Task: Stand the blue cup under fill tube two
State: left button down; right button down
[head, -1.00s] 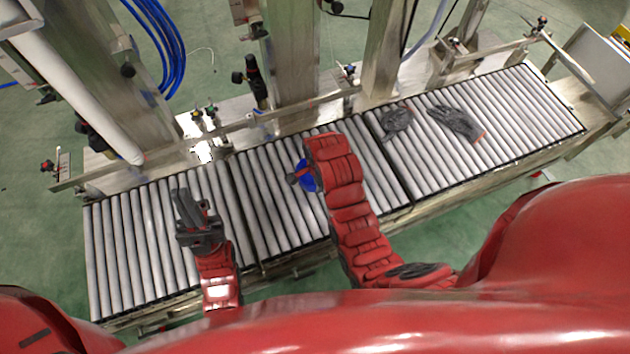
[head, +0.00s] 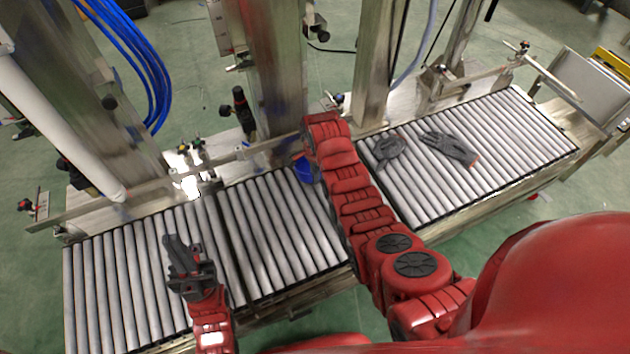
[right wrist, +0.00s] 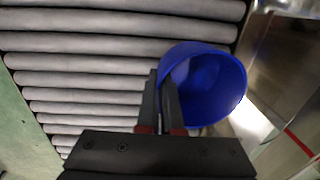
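The blue cup (head: 304,168) is near the back side of the roller conveyor in the head view, partly hidden by my right arm. In the right wrist view the cup (right wrist: 213,85) fills the upper right, its open mouth towards the camera. My right gripper (right wrist: 162,82) is closed on the cup's rim, one finger inside and one outside. In the head view this gripper (head: 298,157) is mostly hidden by its wrist. My left gripper (head: 172,245) is above the left rollers, away from the cup; its finger gap is unclear. I cannot tell which fitting is fill tube two.
A metal rail (head: 150,190) runs along the conveyor's back, with steel columns and a black valve fitting (head: 243,110) behind it. Dark gloves (head: 450,147) lie on the right rollers. The rollers (head: 265,235) between my arms are clear.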

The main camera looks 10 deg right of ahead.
jog(key=shift+w+d, duration=0.15)
jog(key=shift+w, duration=0.3)
notch_tip(320, 180, down, 4)
jog(key=shift+r+b, duration=0.1)
jog(key=shift+b, duration=0.55)
jog(key=shift+r, duration=0.1)
jog(key=c, duration=1.5)
grip_release()
jog(key=o, duration=0.4)
